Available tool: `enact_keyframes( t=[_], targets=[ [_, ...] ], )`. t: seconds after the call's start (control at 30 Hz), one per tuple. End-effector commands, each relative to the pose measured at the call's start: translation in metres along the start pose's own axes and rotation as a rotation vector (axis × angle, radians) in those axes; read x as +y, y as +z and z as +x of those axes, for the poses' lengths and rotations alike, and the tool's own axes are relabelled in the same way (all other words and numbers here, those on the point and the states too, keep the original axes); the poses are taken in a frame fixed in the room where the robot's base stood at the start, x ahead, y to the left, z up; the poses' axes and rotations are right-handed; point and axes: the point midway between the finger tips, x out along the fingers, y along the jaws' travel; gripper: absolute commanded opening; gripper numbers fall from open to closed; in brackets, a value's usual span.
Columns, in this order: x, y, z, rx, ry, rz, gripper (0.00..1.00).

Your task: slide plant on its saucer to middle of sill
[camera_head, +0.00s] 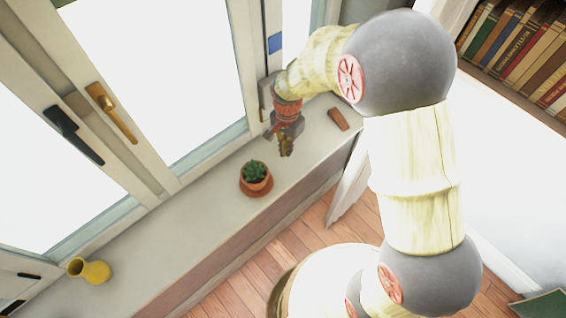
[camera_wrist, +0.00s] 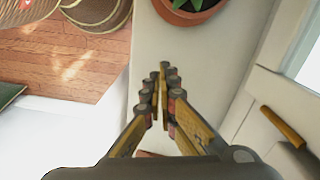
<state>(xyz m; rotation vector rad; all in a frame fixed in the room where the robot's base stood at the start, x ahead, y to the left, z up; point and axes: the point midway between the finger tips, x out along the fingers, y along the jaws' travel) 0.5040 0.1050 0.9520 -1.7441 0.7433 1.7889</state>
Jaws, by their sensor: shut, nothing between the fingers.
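The plant (camera_head: 254,172) is a small green succulent in a terracotta pot, standing upright on its terracotta saucer (camera_head: 257,192) on the pale window sill (camera_head: 205,208). In the wrist view the plant (camera_wrist: 192,4) and its saucer (camera_wrist: 196,20) are cut off by the top edge. My gripper (camera_head: 286,151) is over the sill, to the right of and a little behind the pot in the head view, apart from it. In the wrist view my gripper (camera_wrist: 164,68) has its fingers together with nothing between them, pointing toward the saucer.
A yellow vase (camera_head: 90,270) lies or leans at the sill's left part. A small reddish-brown block (camera_head: 338,119) is on the sill at right. Window frames with a brass handle (camera_head: 112,112) and a dark handle (camera_head: 75,135) border the sill. Bare sill lies between vase and plant.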

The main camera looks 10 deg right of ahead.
Motion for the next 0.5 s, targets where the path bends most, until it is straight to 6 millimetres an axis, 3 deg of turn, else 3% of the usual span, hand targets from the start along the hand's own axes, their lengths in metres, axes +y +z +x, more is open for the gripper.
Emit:
enact_keyframes(
  t=[0.27, 0.5],
  targets=[
    [-0.007, -0.004, 0.000, 0.012, -0.024, 0.192, 0.00],
    [-0.007, -0.004, 0.030, 0.010, -0.021, 0.196, 0.00]
  ],
)
